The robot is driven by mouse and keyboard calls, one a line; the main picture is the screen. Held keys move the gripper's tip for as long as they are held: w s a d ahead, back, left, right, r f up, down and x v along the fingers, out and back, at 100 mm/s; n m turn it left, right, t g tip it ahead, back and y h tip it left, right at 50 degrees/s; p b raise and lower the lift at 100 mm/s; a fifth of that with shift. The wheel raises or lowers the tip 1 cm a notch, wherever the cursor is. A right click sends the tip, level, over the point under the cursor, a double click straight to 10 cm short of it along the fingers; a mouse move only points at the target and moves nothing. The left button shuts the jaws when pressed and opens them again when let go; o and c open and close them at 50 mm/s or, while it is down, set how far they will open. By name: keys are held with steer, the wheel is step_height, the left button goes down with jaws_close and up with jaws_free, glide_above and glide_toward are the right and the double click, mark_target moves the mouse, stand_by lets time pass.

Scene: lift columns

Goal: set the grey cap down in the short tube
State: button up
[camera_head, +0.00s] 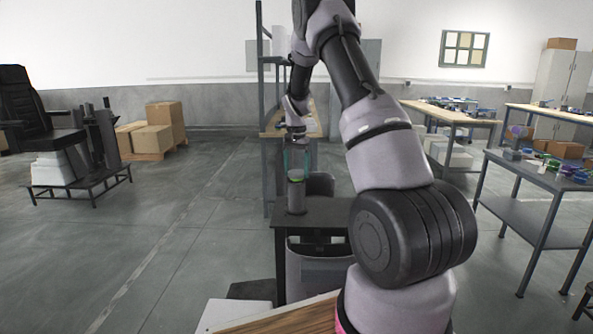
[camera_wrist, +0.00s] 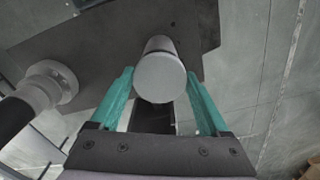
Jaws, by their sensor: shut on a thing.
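The grey cap (camera_wrist: 160,78) shows in the wrist view as a round pale-grey end face between my two teal fingers. My gripper (camera_wrist: 161,76) is shut on it. In the head view my gripper (camera_head: 297,174) points straight down over the dark stand. The cap is too small to make out in the head view. I cannot tell whether it touches the tube or is inside its mouth.
The dark stand (camera_head: 330,214) has some bare top around the tube. A pale flanged cylinder with a black part (camera_wrist: 55,84) is at the left of the wrist view. A shelf rack (camera_head: 262,90) stands behind.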

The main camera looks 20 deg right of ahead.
steer(key=shift+f, duration=0.35)
stand_by(0.5)
steer(key=o, duration=1.2)
steer(key=shift+r, duration=3.55)
steer(key=s+a+r+n+t+y, duration=0.1)
steer(key=s+a+r+t, duration=0.15)
steer(key=s+r, duration=0.55)
steer(key=s+a+r+n+t, duration=0.1)
steer(key=s+a+r, duration=0.2)
steer(key=s+r, duration=0.55)
steer(key=s+a+r+n+t, duration=0.1)
steer(key=s+a+r+t, duration=0.1)
steer(key=s, duration=0.8)
steer(key=s+a+r+n+t+y, duration=0.1)
steer(key=s+a+r, duration=0.1)
steer(key=s, duration=0.7)
steer(key=shift+s+a+n+t, duration=0.3)
steer(key=shift+s+a+t, duration=0.1)
steer(key=shift+a, duration=0.3)
